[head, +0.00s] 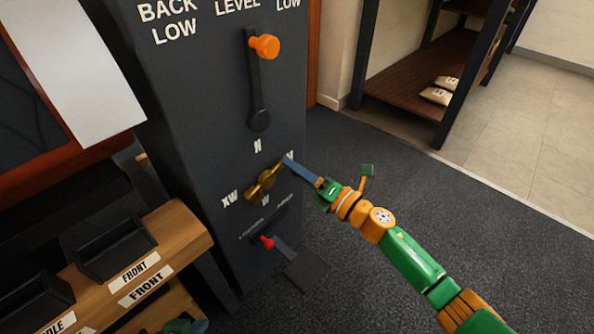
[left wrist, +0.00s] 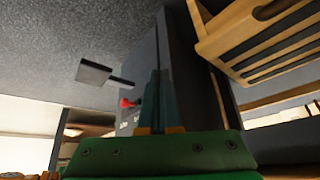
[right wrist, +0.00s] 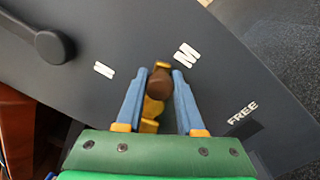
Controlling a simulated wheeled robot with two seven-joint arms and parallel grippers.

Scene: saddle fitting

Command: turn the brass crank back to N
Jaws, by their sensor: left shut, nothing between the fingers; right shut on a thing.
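The brass crank (head: 264,184) sits on the front of the dark column, among the marks N (head: 257,146), XW (head: 230,198), W and one partly hidden by my gripper. In the right wrist view that mark reads M (right wrist: 187,54). My right gripper (head: 287,161) is shut on the crank's brown knob (right wrist: 160,80), with one blue finger on each side. The knob is close to M, and N (right wrist: 104,70) lies to its left. My left gripper (left wrist: 160,76) is shut and empty, low beside the column; only a bit of it shows in the head view.
Above the crank is a slotted lever with an orange knob (head: 265,46). Below it is a red-knobbed lever (head: 267,242) with a dark plate (head: 303,272) beneath. The floor at right is open.

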